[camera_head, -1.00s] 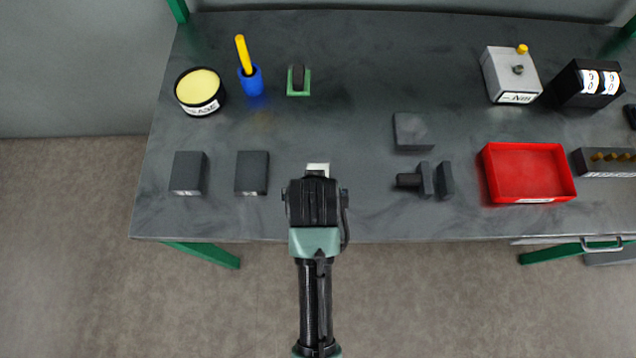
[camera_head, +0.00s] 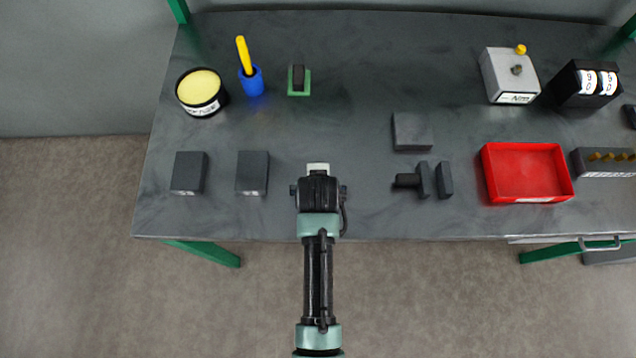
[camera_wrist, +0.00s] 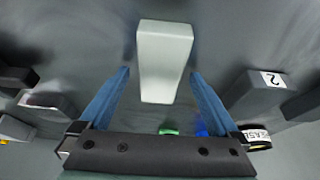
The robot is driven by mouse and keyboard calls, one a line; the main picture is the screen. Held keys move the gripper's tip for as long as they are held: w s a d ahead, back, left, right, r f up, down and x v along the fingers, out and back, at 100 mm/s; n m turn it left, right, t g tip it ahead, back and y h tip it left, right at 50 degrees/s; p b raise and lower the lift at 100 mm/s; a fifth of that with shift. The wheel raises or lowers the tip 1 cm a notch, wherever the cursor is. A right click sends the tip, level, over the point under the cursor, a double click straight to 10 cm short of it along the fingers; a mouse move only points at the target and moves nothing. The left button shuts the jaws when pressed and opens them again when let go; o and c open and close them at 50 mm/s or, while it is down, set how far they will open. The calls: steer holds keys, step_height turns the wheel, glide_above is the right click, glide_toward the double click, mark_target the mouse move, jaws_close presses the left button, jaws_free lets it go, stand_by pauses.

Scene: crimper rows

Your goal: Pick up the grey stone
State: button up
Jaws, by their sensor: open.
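A pale grey block, which I take to be the grey stone (camera_head: 318,168), lies on the dark bench, partly hidden by my gripper (camera_head: 318,180) in the head view. In the wrist view the stone (camera_wrist: 165,55) is a smooth, tapering block in the upper middle. My gripper (camera_wrist: 160,75) is open, with a blue finger on each side of the stone's near part and a gap on both sides. How far the fingertips are above the bench is hard to tell.
Two dark blocks (camera_head: 188,173) (camera_head: 252,173) stand to the left. A dark crimper-like tool (camera_head: 423,180) and a flat grey block (camera_head: 412,131) are to the right, then a red tray (camera_head: 528,172). A tin (camera_head: 201,92), a blue cup (camera_head: 251,82) and a green pad (camera_head: 299,90) stand behind.

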jaws_close()
stand_by(0.3)
steer(key=shift+r, duration=0.1)
step_height(320, 180, up, 10)
stand_by(0.6)
